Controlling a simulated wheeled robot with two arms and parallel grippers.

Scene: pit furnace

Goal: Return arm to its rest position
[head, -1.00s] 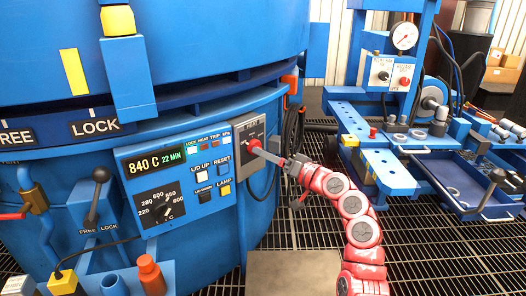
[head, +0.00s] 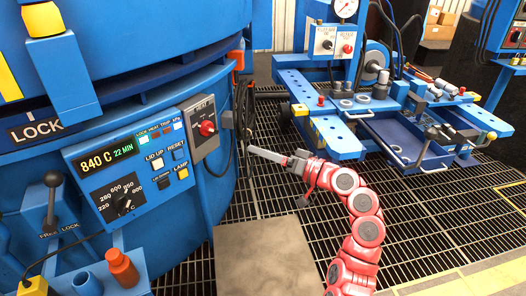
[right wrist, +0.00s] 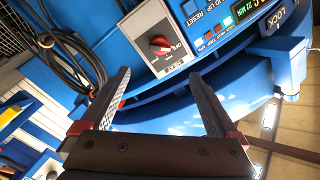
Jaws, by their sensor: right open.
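My right arm (head: 359,216), red with grey joint caps, reaches up from the lower right over the floor grating. My right gripper (head: 252,150) is open and empty, pointing left toward the furnace, to the right of the grey HEAT switch box (head: 202,127) and apart from it. The box's red knob (head: 207,128) is fully uncovered. In the right wrist view, the two fingers of the right gripper (right wrist: 160,76) stand wide apart, with the red knob (right wrist: 160,45) beyond the gap between them. My left gripper is not in view.
The blue furnace (head: 200,75) fills the left, with its control panel (head: 132,168) reading 840 C. A blue bench (head: 330,135) with fittings and a tray stands at the right rear. A flat plate (head: 265,255) lies on the grating below my arm. Open grating lies around the arm.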

